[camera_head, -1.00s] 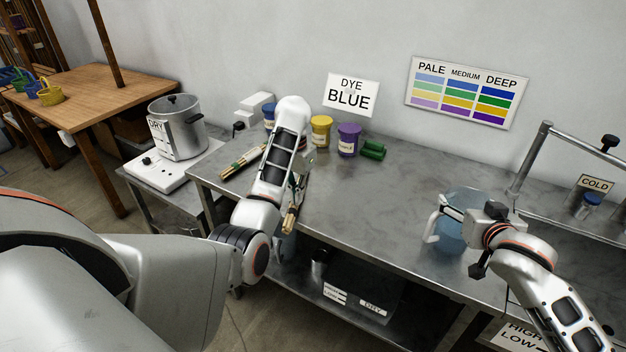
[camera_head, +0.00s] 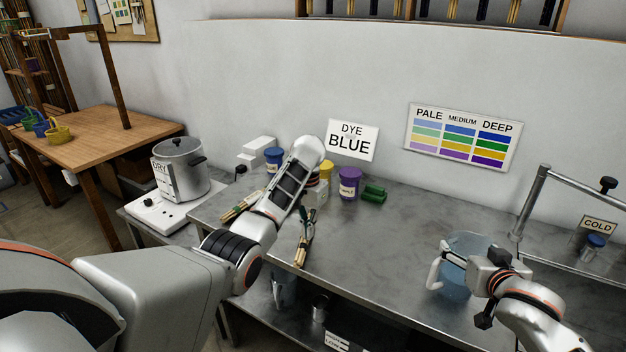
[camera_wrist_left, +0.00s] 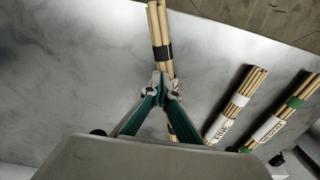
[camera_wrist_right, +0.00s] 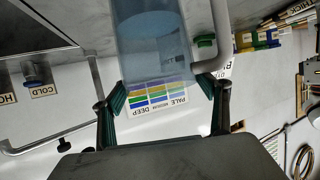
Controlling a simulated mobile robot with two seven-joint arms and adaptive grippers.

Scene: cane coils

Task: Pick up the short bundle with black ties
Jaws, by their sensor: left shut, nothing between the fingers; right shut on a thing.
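A bundle of pale cane sticks with black ties (camera_wrist_left: 158,24) lies lengthwise under my left gripper (camera_wrist_left: 165,80). The fingertips meet over it, near one dark tie, and are shut with nothing gripped. In the head view the bundle's end (camera_head: 301,255) shows near the counter's front edge; my left arm hides part of the gripper there. My right gripper (camera_wrist_right: 166,100) is shut on a translucent blue pitcher (camera_wrist_right: 150,45).
The grey metal counter (camera_head: 400,235) is clear in its middle. Blue (camera_head: 273,158), yellow (camera_head: 326,170) and purple jars (camera_head: 349,184) and a green item (camera_head: 373,194) stand at the back. A metal pot (camera_head: 180,170) is at left; a rail (camera_head: 530,200) is at right.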

